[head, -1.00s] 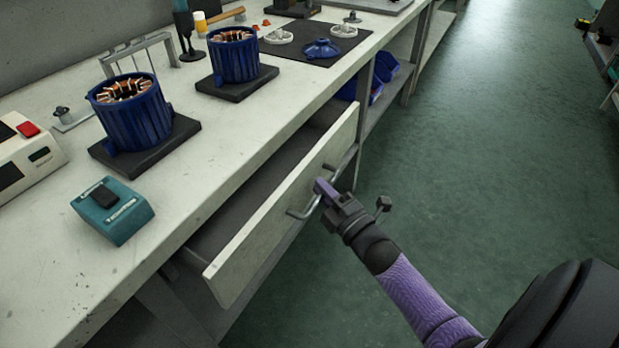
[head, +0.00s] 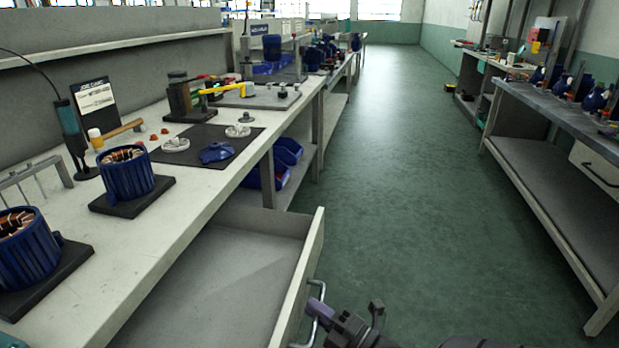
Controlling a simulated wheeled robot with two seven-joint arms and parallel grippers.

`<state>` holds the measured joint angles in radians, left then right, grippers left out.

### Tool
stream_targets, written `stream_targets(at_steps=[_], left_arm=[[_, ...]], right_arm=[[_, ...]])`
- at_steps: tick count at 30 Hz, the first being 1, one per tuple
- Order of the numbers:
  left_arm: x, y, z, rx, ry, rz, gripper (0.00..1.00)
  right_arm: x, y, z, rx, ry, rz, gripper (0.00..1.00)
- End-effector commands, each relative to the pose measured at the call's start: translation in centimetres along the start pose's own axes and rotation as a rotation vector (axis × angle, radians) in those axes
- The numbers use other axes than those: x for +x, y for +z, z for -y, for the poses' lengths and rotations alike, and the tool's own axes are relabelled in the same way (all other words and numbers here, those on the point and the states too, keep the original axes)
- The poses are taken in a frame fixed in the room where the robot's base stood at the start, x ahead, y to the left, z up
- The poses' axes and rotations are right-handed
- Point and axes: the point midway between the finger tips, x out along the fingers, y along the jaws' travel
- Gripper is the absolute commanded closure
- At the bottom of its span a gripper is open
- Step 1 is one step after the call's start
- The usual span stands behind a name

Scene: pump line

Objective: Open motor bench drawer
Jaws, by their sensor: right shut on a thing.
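The motor bench drawer (head: 225,275) is pulled well out from under the bench at the left, and its grey inside looks empty. Its pale front panel (head: 305,268) carries a metal bar handle (head: 319,294). My right gripper (head: 320,310) is at the bottom of the head view, shut on the handle, with its purple fingertip against the bar. The lower part of the drawer is cut off by the frame edge. My left gripper is not in view.
On the bench top (head: 178,232) stand blue motor housings (head: 126,174) on black bases. A black mat (head: 207,146) holds small parts. Blue bins (head: 287,152) sit on the shelf below. The green floor aisle (head: 400,170) is clear; another bench (head: 540,105) stands right.

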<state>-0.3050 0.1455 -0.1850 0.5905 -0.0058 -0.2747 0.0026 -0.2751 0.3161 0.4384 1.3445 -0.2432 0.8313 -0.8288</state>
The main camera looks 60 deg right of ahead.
Motion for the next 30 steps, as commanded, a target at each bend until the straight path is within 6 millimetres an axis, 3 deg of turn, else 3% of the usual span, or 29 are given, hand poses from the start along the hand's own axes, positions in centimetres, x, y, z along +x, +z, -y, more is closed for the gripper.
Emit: stream_targets(at_steps=[6, 7, 12, 22, 30], left_arm=[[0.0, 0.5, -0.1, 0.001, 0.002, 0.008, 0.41], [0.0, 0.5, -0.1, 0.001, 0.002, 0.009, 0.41], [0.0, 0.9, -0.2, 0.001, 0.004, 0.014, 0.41], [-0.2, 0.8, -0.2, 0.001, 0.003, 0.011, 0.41], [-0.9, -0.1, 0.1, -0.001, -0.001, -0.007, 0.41]], right_arm=[[0.0, 0.0, 0.1, 0.001, -0.003, 0.0, 1.0], [0.0, 0.0, 0.1, 0.001, -0.003, 0.0, 0.81], [0.0, 0.0, 0.1, 0.0, -0.002, 0.0, 0.47], [-0.8, 0.0, 0.0, 0.001, -0.004, 0.002, 0.47], [-7.4, 0.0, 0.0, 0.001, -0.005, 0.003, 0.47]])
